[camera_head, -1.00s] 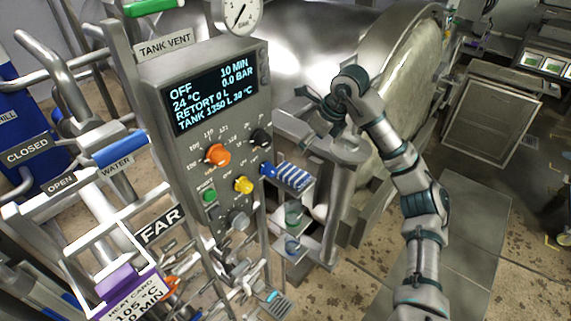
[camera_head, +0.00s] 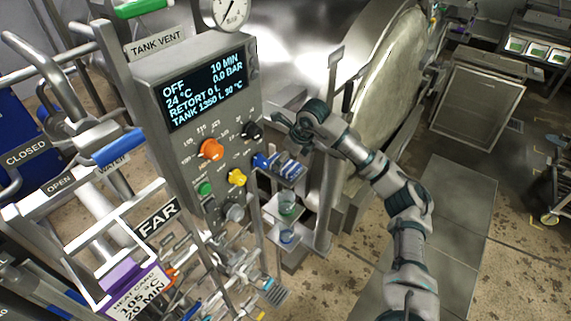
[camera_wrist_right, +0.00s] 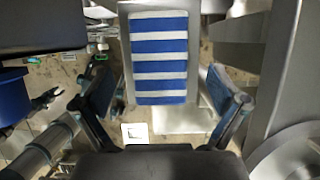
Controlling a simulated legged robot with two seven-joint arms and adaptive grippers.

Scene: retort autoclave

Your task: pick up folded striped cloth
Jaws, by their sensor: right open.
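The folded striped cloth (camera_head: 281,166), blue and white, lies on a small shelf beside the control panel in the head view. In the right wrist view the cloth (camera_wrist_right: 160,58) lies nearly flat, its stripes running across. My right gripper (camera_head: 285,130) is open and empty above the cloth in the head view. In the right wrist view its fingers (camera_wrist_right: 163,85) stand wide apart, left and right of the cloth's near part, with no contact visible.
The control panel (camera_head: 215,140) with knobs stands left of the shelf. Cups (camera_head: 288,208) sit on lower shelves under the cloth. The round retort door (camera_head: 380,95) is to the right. A tool rack (camera_head: 225,265) fills the lower left.

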